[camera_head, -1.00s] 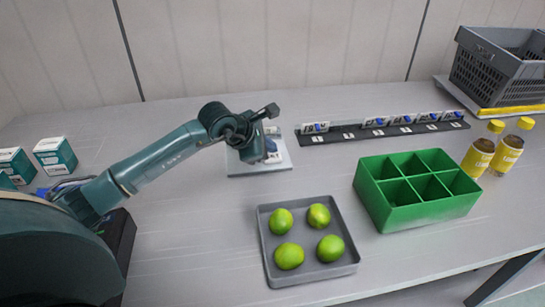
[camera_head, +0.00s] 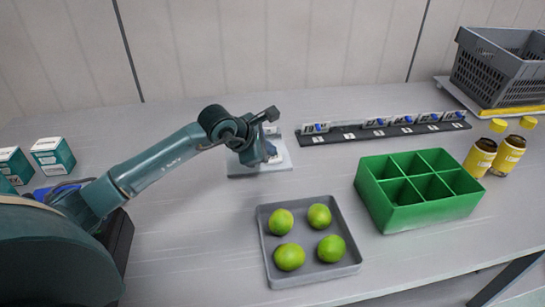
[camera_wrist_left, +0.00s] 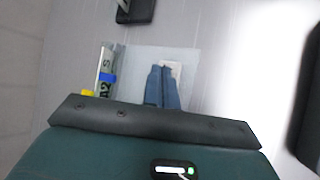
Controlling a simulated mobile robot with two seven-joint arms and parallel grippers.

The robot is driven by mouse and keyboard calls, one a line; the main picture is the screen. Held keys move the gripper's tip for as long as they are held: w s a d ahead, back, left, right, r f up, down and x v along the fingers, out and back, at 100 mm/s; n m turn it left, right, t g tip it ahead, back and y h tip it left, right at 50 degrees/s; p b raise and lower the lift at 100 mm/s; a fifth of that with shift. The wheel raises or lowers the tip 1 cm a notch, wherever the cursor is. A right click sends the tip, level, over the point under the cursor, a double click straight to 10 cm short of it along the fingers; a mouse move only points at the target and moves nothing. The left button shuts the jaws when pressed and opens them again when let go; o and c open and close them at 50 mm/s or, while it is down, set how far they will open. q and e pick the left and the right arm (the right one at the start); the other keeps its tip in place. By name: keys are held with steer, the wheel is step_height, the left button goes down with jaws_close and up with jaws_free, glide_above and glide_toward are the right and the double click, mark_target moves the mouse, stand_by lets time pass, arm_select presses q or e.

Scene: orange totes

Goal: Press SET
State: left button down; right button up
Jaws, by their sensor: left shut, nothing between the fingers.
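A pale square plate (camera_head: 240,170) lies on the table at the back, left of centre. My left gripper (camera_head: 271,153) is directly over it, pointing down, with its blue fingers shut and empty. In the left wrist view the shut fingers (camera_wrist_left: 163,88) are above the same plate (camera_wrist_left: 135,60), beside and partly over a small white patch (camera_wrist_left: 176,70). A label reading SET is not legible in either view. I cannot tell whether the fingertips touch the plate. My right gripper is not in view.
A grey tray (camera_head: 318,277) of several limes, a green divided box (camera_head: 415,215) and yellow-capped bottles (camera_head: 480,158) stand in front and to the right. A dark strip with labels (camera_head: 350,138) runs along the back. A grey crate (camera_head: 480,75) stands far right; small boxes (camera_head: 53,155) are left.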

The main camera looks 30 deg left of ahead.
arm_select(q)
steer(key=shift+f+b, duration=0.3)
steer(key=shift+f, duration=0.05)
stand_by(0.5)
steer(key=shift+r+p, duration=0.45)
steer(key=shift+r, duration=0.5)
steer(key=shift+r, duration=0.1)
steer(key=shift+r+p, duration=1.35)
steer(key=shift+r, duration=1.05)
